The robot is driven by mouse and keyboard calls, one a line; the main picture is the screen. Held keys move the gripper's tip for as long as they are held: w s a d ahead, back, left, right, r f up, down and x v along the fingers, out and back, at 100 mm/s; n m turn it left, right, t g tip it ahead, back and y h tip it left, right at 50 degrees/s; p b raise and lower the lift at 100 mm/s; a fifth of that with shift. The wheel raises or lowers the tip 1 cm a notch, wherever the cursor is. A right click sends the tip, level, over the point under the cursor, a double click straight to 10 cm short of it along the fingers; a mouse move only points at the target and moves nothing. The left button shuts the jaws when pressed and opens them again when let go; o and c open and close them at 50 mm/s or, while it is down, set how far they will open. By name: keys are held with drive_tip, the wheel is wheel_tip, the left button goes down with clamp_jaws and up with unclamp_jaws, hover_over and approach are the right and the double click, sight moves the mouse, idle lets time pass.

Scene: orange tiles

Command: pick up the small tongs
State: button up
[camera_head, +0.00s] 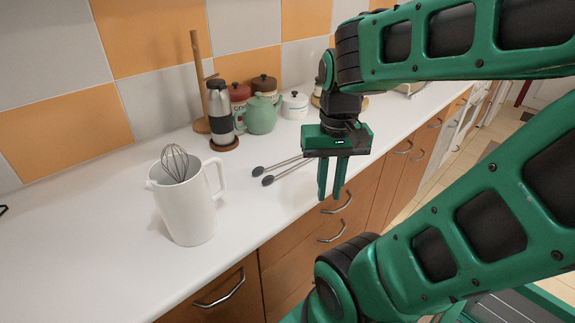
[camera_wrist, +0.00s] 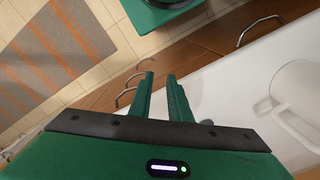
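The small tongs (camera_head: 283,167) lie on the white counter in the head view, with two thin metal arms and dark grey tips pointing left. Their right end is hidden behind my gripper. My gripper (camera_head: 331,196) points down near the counter's front edge, to the right of the tongs' tips. Its two green fingers are apart with nothing between them. The wrist view also shows a gap between the fingertips (camera_wrist: 160,75).
A white pitcher (camera_head: 186,213) with a whisk (camera_head: 175,162) stands left of the tongs. A steel-and-black flask (camera_head: 220,112), green teapot (camera_head: 261,115) and white lidded pot (camera_head: 295,106) stand behind. Drawer handles (camera_head: 337,203) stick out below the counter edge.

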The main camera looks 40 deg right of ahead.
drive_tip(key=w+d+r+m, duration=0.1)
drive_tip(key=w+r+m, duration=0.35)
drive_tip(key=w, duration=0.45)
drive_tip(key=m+g, duration=0.1)
drive_tip(key=m, duration=0.5)
approach(280, 172)
drive_tip(key=f, duration=0.8)
drive_tip(key=shift+s+d, duration=0.1)
drive_tip(key=shift+s, duration=0.15)
clamp_jaws()
